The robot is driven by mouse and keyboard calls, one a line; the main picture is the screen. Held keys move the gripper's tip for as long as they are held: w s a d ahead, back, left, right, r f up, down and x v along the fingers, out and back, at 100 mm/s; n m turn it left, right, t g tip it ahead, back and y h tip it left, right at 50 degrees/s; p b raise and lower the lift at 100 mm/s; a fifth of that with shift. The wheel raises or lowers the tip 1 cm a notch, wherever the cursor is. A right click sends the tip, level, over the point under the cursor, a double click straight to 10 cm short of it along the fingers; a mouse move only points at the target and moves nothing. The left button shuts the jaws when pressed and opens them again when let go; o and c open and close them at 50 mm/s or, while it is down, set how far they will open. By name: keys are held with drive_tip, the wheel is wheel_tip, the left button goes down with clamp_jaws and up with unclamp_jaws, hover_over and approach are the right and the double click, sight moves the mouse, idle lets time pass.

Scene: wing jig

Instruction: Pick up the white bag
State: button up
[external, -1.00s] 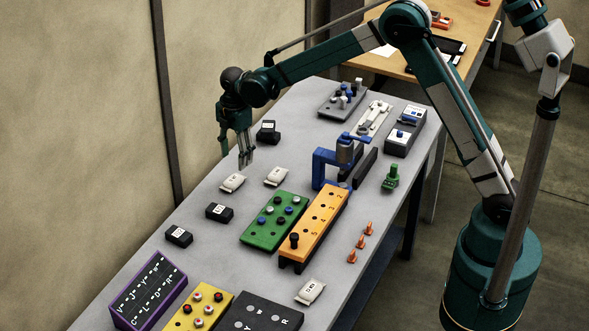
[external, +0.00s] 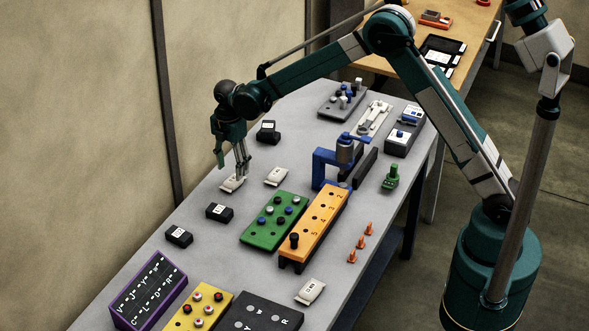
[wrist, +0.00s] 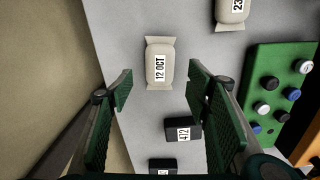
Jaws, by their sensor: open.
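Several white bags lie on the grey table. One white bag (external: 230,186) at the table's left side is just below my gripper (external: 240,177). In the wrist view this white bag (wrist: 160,78), labelled "12 OCT", lies flat between and a little beyond the fingertips of my gripper (wrist: 160,74). The jaws are open and empty, one finger to each side of it. A second white bag (external: 277,176) lies to the right, and its label partly shows in the wrist view (wrist: 232,12). A third white bag (external: 311,291) lies near the front edge.
Black boxes (external: 219,212) lie nearer the camera; one labelled "472" (wrist: 178,133) also shows in the wrist view. A green block with knobs (external: 274,221), an orange block (external: 322,215) and a blue clamp (external: 325,165) stand to the right. Table is clear around the first bag.

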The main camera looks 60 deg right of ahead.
sight(233, 179)
drive_tip(key=shift+f, duration=0.45)
drive_tip(key=shift+d+f, duration=0.15)
drive_tip(key=shift+f, duration=2.45)
drive_tip(key=c, duration=1)
